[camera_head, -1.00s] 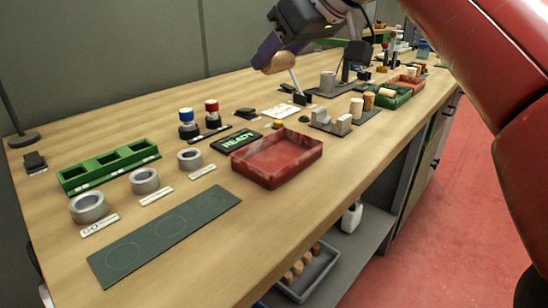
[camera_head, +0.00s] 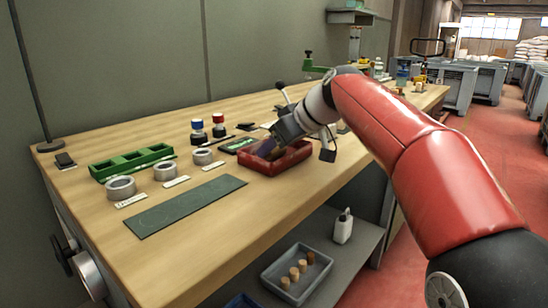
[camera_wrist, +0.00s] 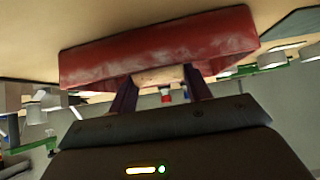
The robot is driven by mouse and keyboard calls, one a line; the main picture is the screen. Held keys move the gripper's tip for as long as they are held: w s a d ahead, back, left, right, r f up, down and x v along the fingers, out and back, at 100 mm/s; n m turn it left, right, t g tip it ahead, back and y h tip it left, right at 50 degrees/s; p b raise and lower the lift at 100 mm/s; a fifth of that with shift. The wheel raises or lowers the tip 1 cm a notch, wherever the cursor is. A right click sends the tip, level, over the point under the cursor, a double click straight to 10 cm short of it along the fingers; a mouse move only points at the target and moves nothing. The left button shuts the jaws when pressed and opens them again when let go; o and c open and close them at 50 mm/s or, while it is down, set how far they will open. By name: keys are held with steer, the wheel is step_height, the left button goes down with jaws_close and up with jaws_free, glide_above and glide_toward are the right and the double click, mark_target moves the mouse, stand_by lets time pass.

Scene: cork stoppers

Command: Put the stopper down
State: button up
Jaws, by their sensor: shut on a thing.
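The tan cork stopper (camera_wrist: 160,76) lies crosswise between the two purple fingers of my gripper (camera_wrist: 165,88) in the wrist view. My gripper (camera_head: 268,148) is shut on it, tilted down at the red tray. In the head view the gripper's fingers reach into the red tray (camera_head: 284,167), and the stopper is mostly hidden there. In the wrist view the red tray (camera_wrist: 160,42) fills the space right beside the stopper. I cannot tell whether the stopper touches the tray floor.
A green three-slot holder (camera_head: 133,163), several grey rings (camera_head: 121,188) and a dark green mat (camera_head: 186,206) lie left of the tray. Blue-topped and red-topped bottles (camera_head: 198,132) stand behind. A grey bin with corks (camera_head: 272,278) sits on the lower shelf.

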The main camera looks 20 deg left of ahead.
steer(key=o, duration=1)
steer(key=p+v, duration=0.1)
steer(key=v, duration=1.1)
steer(key=shift+d, duration=0.1)
steer(key=s+d+f+m+t+h, duration=0.2)
steer(key=s+d+f+m+h, duration=0.6)
steer(key=s+d+f, duration=1.6)
step_height(320, 180, down, 4)
steer(key=d+m, duration=0.2)
steer(key=m, duration=0.3)
steer(key=shift+s+r+m+h, duration=0.2)
steer(key=shift+s+m+h, duration=0.1)
steer(key=shift+s, duration=0.1)
